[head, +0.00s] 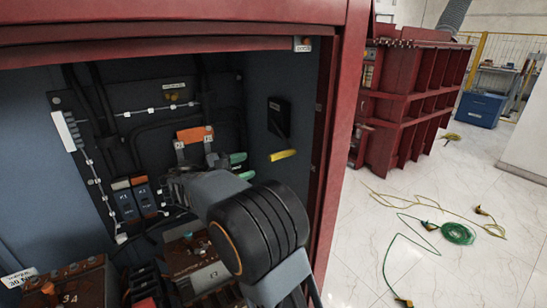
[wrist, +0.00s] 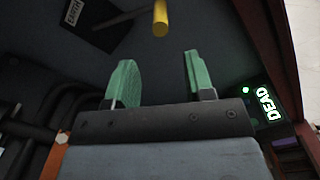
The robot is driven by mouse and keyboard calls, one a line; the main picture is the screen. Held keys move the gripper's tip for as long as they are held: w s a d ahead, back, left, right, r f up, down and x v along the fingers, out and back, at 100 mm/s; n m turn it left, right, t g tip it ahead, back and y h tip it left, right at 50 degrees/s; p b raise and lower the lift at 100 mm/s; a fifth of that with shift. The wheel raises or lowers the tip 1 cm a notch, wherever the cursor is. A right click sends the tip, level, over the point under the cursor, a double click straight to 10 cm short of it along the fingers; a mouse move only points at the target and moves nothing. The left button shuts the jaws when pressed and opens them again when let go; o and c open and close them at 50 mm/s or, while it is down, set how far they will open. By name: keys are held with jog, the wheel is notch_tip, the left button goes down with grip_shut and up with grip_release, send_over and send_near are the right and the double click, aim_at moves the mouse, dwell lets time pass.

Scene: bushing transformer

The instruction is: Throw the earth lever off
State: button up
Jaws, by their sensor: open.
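The earth lever (head: 283,155) has a yellow grip that sticks out from the right inner wall of the red cabinet, below a black plate (head: 279,117). In the wrist view the yellow grip (wrist: 160,18) is at the top middle, beyond my fingertips. The black plate with EARTH lettering (wrist: 92,22) lies to its left. My gripper (head: 241,167) is inside the cabinet, with green fingertips apart and nothing between them. In the head view it is left of the yellow grip and slightly lower. In the wrist view my gripper (wrist: 159,82) points towards the grip, with a gap between them.
A DEAD sign (wrist: 264,105) glows green at right in the wrist view. An orange-topped part (head: 194,134) and two switches marked K (head: 134,199) are on the cabinet's back. The red door frame (head: 338,130) stands right of the lever. Cables (head: 456,233) lie on the floor outside.

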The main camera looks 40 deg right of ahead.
aim_at(273, 158)
jog(key=d, duration=0.3)
jog(key=d+p, duration=0.1)
jog(key=d, duration=0.5)
jog(key=shift+s+d, duration=0.3)
jog(key=shift+d, duration=0.1)
jog(key=shift+c, duration=0.5)
grip_shut()
